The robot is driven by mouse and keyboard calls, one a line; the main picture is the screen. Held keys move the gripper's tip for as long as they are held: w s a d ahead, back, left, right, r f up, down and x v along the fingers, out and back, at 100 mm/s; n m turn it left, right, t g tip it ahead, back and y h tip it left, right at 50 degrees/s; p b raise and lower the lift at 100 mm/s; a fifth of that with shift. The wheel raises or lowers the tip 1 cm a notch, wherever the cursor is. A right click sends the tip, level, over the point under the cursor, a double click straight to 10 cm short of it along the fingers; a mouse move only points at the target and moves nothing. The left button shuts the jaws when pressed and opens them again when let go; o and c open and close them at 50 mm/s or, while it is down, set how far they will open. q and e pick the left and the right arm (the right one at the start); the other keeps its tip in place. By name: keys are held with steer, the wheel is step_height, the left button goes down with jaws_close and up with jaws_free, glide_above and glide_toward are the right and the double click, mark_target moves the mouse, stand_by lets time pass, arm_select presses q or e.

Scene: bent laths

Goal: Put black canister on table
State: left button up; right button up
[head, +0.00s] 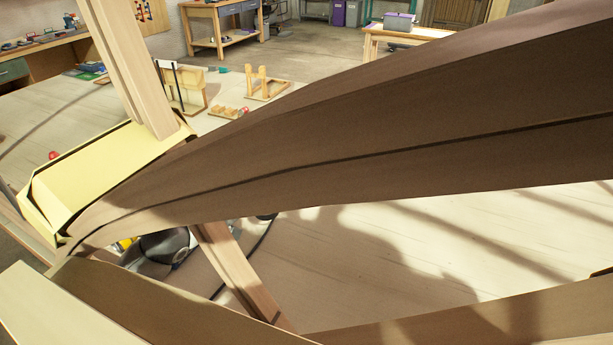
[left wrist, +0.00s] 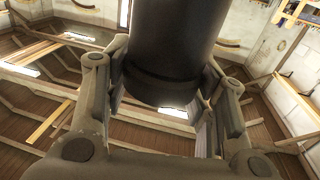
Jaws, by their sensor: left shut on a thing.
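The black canister (left wrist: 172,45) is a dark cylinder that fills the upper middle of the left wrist view. My left gripper (left wrist: 163,95) is shut on it, with one finger on each side. The canister's far end is cut off by the frame. In the head view the large pale wooden table (head: 390,245) lies behind and below big bent brown laths (head: 350,110). The laths hide much of its top. I cannot make out the canister in the head view. My right gripper is in neither view.
A pale yellow box-like piece (head: 105,170) lies at the left by the laths. Small wooden stands (head: 265,85) sit at the table's far side. A workbench (head: 218,20) stands behind. A partly hidden dark rounded thing (head: 165,247) shows under the laths. Wooden beams (left wrist: 35,95) fill the wrist view's background.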

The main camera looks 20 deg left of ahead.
mark_target(256, 206)
arm_select(q)
step_height(256, 206, down, 8)
steer(key=shift+r, duration=0.15)
stand_by(0.4)
steer(key=o, duration=1.5)
steer(key=shift+f, duration=0.2)
steer(key=shift+s+r, duration=0.15)
steer(key=shift+r, duration=0.05)
steer(key=shift+b+v, duration=0.8)
steer(key=shift+v, duration=5.25)
